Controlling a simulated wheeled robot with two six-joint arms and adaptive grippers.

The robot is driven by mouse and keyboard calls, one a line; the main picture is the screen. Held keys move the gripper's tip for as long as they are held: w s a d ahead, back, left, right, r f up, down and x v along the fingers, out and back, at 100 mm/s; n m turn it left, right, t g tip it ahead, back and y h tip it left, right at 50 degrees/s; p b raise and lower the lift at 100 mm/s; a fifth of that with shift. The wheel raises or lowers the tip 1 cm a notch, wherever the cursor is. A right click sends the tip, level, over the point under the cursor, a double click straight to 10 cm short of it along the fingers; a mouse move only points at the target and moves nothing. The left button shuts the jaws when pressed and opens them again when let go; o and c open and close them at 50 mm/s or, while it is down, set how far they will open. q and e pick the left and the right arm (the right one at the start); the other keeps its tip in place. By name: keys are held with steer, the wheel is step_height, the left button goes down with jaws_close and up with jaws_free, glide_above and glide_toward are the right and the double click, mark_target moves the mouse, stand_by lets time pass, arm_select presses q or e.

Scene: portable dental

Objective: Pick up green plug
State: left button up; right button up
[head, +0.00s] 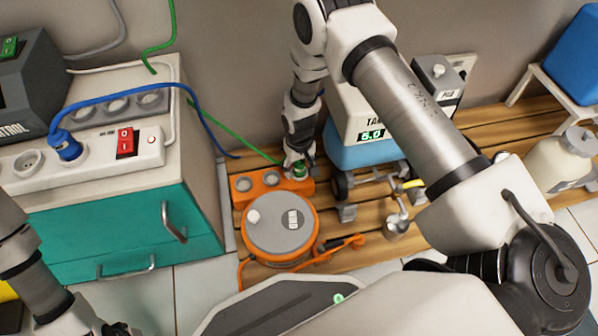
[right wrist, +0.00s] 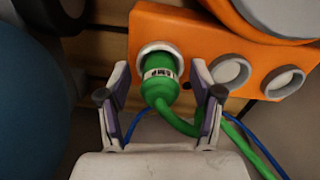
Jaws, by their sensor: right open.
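The green plug (right wrist: 160,84) sits in the left socket of the orange socket block (right wrist: 205,30) in the right wrist view, with its green cable trailing down to the right. In the head view the plug (head: 300,172) shows only in part below my right gripper (head: 297,162). My right gripper is open in the right wrist view (right wrist: 161,88), one finger on each side of the plug, with small gaps visible. My left gripper (head: 112,328) is cut off at the bottom of the head view, and its jaws are unclear.
An orange cable reel (head: 281,222) stands in front of the block. Two grey sockets beside the plug are empty. A white and blue tank unit (head: 362,150) stands close to the right. A teal cabinet (head: 120,235) with a white power strip (head: 90,160) is on the left.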

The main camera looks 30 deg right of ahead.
mark_target(299, 163)
arm_select(q)
steer(key=shift+r, duration=0.1)
arm_select(e)
steer(key=shift+r, duration=0.15)
jaws_close()
step_height(299, 163, up, 10)
steer(key=p, duration=0.6)
arm_select(q)
step_height(299, 163, up, 6)
steer(key=shift+s+f, duration=0.1)
steer(key=shift+s, duration=0.05)
arm_select(e)
steer(key=shift+a, duration=0.1)
